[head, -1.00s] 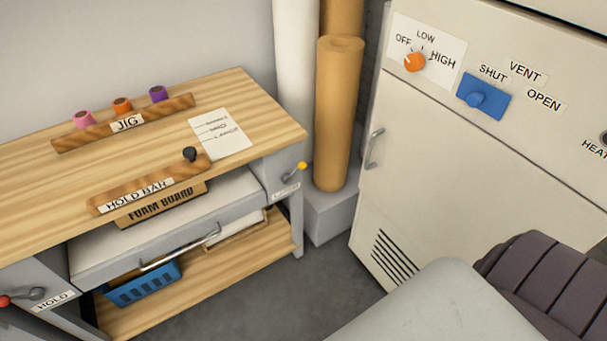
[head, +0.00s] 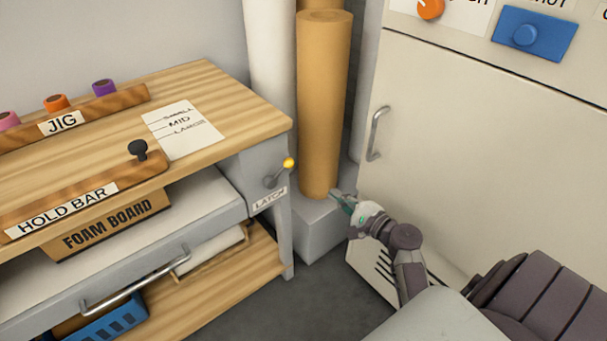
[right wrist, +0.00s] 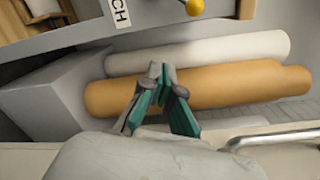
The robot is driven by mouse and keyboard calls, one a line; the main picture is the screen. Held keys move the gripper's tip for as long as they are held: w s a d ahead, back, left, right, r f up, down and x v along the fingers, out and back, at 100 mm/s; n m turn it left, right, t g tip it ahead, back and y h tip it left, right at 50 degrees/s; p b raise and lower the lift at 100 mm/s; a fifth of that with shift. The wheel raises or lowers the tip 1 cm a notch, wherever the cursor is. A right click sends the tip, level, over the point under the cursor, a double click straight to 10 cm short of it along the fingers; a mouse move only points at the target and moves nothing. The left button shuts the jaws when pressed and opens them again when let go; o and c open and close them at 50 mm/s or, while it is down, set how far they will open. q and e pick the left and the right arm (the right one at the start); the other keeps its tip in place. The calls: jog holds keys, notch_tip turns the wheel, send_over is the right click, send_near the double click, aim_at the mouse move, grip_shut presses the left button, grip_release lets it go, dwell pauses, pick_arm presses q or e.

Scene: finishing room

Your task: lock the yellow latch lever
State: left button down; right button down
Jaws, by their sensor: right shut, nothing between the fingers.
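The yellow latch lever (head: 289,163) has a yellow knob on a short grey arm. It is on the bench's right end, above the "LATCH" label (head: 270,199). Its knob also shows at the top of the right wrist view (right wrist: 195,7). In the head view the lever points up and to the right. My right gripper (head: 341,199) is to the right of and below the lever, apart from it, in front of the tan roll. In the right wrist view its fingers (right wrist: 160,70) are shut and empty. My left gripper is not in view.
The tan roll (head: 322,110) and white roll (head: 270,70) stand behind the bench on a grey block (head: 310,232). A beige cabinet with a metal handle (head: 376,133) is close on the right. The wooden bench top (head: 215,90) bears a black knob (head: 138,150).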

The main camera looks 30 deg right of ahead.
aim_at(280, 173)
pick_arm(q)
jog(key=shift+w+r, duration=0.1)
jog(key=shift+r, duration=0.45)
pick_arm(e)
jog(key=shift+d+r+m+t, duration=0.15)
jog(key=shift+d+r+t, duration=0.1)
jog(key=shift+r, duration=0.35)
jog(key=shift+d+r+m+t, duration=0.15)
jog(key=shift+d+r+t, duration=0.1)
jog(key=shift+r, duration=0.35)
